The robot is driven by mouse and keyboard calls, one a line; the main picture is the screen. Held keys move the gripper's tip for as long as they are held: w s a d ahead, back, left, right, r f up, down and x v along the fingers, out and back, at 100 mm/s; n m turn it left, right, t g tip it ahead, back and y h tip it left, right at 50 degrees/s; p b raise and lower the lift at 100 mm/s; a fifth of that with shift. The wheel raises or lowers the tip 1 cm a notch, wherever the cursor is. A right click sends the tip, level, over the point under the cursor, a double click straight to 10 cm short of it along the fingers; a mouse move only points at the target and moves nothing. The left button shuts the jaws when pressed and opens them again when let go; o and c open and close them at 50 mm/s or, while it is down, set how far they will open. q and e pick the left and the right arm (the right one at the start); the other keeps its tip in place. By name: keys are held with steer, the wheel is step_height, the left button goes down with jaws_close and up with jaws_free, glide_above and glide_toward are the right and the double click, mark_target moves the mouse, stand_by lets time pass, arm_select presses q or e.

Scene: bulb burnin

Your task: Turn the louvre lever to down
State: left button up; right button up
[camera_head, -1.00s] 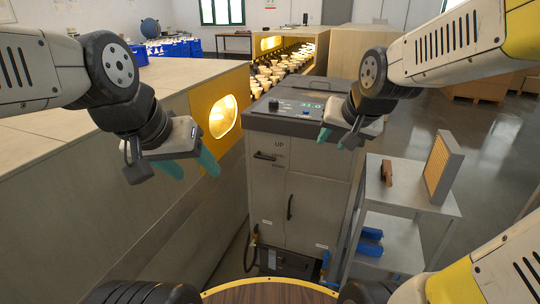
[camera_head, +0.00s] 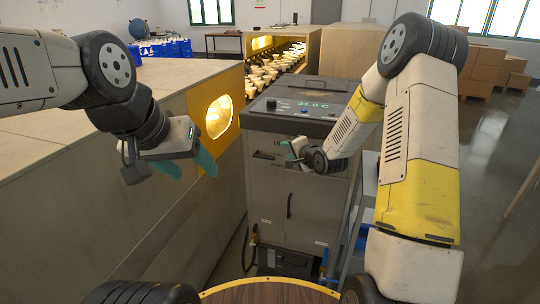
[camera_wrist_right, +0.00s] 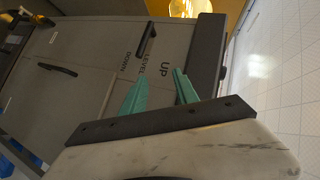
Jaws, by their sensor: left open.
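The louvre lever (camera_head: 265,155) is a short dark bar on the upper front of the grey cabinet (camera_head: 268,205). It lies about level, and in the right wrist view the lever (camera_wrist_right: 147,40) points at the LEVEL mark, between UP and DOWN. My right gripper (camera_head: 291,150) is in front of the cabinet, right of the lever and apart from it; it covers part of the labels in the head view. Its green fingers (camera_wrist_right: 160,88) are spread and empty. My left gripper (camera_head: 188,168) is open and empty at the left, before the yellow panel.
A lit round window (camera_head: 219,116) is in the yellow panel left of the cabinet. The cabinet's top carries a knob and a display (camera_head: 311,105). A lower door handle (camera_head: 289,205) stands upright. My right arm hides most of the shelf cart at the right.

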steer(key=w+a+f+m+t+y, duration=0.1)
steer(key=w+a+f+m+y, duration=0.1)
steer(key=w+a+f+m, duration=0.2)
steer(key=w+a+f, duration=0.2)
steer(key=w+f, duration=0.1)
steer(key=f, duration=0.1)
steer(key=shift+w+a+f+t, duration=0.2)
steer(key=shift+w+f+t, duration=0.1)
steer(key=shift+t, duration=0.1)
steer(key=shift+c, duration=0.5)
jaws_close()
stand_by(0.9)
